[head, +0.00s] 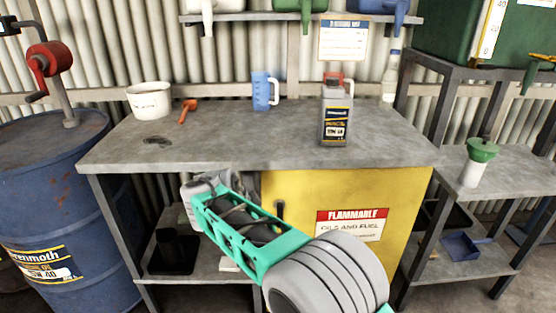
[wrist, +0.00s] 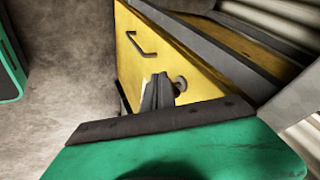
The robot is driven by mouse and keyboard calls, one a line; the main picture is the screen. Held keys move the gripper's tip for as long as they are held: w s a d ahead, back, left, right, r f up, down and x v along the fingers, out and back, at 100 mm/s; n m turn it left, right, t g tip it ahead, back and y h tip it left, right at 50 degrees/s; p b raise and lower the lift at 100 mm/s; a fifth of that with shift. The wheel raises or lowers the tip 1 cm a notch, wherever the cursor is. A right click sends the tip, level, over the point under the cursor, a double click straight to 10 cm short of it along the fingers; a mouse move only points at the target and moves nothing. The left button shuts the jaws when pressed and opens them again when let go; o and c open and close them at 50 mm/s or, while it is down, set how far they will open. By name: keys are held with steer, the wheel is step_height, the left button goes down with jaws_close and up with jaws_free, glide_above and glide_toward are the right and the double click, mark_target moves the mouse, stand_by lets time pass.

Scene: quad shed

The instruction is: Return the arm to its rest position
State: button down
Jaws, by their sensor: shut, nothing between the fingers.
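My arm (head: 245,235) reaches from the lower right of the head view toward the upper left, in front of the workbench. It is low, below the front edge of the bench top. My gripper (wrist: 158,92) shows in the wrist view with its dark fingers together and nothing between them. It points toward the yellow cabinet (wrist: 205,75), which has a dark handle (wrist: 141,46) and a round knob (wrist: 181,84). Whether the fingertips touch the cabinet cannot be told. In the head view the fingers are not clearly visible.
The workbench (head: 225,148) holds a white tub (head: 149,101), a blue jug (head: 262,92) and a grey oil container (head: 336,115). The yellow cabinet (head: 408,205) is beneath. A blue drum (head: 50,200) stands left, a side table (head: 495,205) right.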

steer(key=s+d+r+n+g+y+p, duration=0.1)
steer(key=s+d+r+n+p, duration=0.2)
steer(key=s+d+r+p, duration=0.45)
steer(key=s+d+r+n+g+p, duration=0.1)
steer(key=s+d+r+n+p, duration=0.25)
steer(key=d+r, duration=0.8)
steer(key=s+d+n+p, duration=0.3)
steer(key=s+d, duration=0.1)
steer(key=s, duration=0.3)
steer(key=s+d+n+g+y+p, duration=0.1)
steer(key=s+d+n+p, duration=0.2)
steer(key=s, duration=0.5)
steer(key=shift+s+d+f+g+p, duration=0.15)
steer(key=shift+s+d+g+p, duration=0.2)
steer(key=shift+p, duration=0.2)
steer(key=shift+d, duration=0.15)
